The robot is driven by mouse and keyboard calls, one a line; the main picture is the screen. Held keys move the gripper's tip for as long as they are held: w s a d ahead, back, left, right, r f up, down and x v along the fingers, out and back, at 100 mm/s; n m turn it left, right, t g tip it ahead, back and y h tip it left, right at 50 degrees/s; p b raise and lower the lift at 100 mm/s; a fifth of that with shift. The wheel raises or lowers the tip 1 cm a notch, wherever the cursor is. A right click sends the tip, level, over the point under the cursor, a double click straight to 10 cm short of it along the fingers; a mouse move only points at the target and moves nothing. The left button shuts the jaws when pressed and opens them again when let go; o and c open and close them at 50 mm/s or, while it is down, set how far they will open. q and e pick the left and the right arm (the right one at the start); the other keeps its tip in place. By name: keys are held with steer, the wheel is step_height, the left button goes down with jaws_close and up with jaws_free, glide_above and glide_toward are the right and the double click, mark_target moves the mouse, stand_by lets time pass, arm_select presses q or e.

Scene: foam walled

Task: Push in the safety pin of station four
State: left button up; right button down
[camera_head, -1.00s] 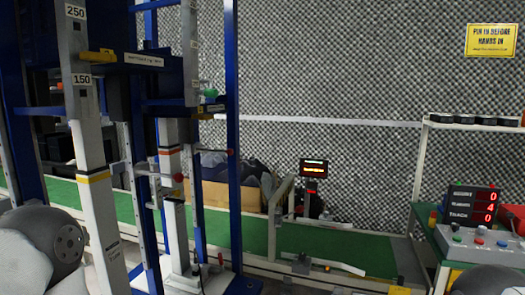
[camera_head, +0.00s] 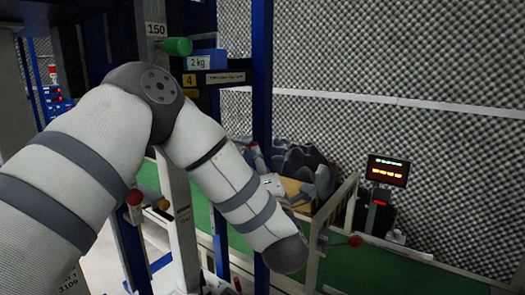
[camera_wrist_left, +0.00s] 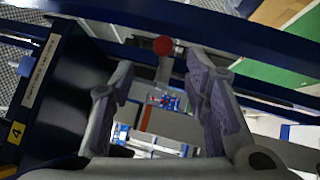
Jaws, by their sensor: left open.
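The yellow label 4 (camera_head: 189,80) is on a blue station block beside a blue upright; the label also shows in the left wrist view (camera_wrist_left: 15,132). A green cylindrical knob (camera_head: 177,46) is above it. In the left wrist view a red ball knob (camera_wrist_left: 162,45) on a grey stem is just beyond my fingertips, apart from them. I cannot tell which knob is the safety pin. My left gripper (camera_wrist_left: 160,78) is open with nothing between its fingers. In the head view my left arm crosses the frame and the fingers cannot be made out. My right gripper is out of view.
Blue uprights (camera_head: 262,100) and a dark blue beam (camera_wrist_left: 230,35) stand close to my left gripper. More ball knobs (camera_head: 134,197) are on the frame at left. A lit display (camera_head: 387,170) and a rail (camera_head: 335,205) are at right, before a foam wall.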

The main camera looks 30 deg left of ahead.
arm_select(q)
steer(key=x, duration=0.7)
steer(key=shift+w+f, duration=0.2)
steer(key=shift+w, duration=0.1)
steer(key=shift+c, duration=0.4)
jaws_close()
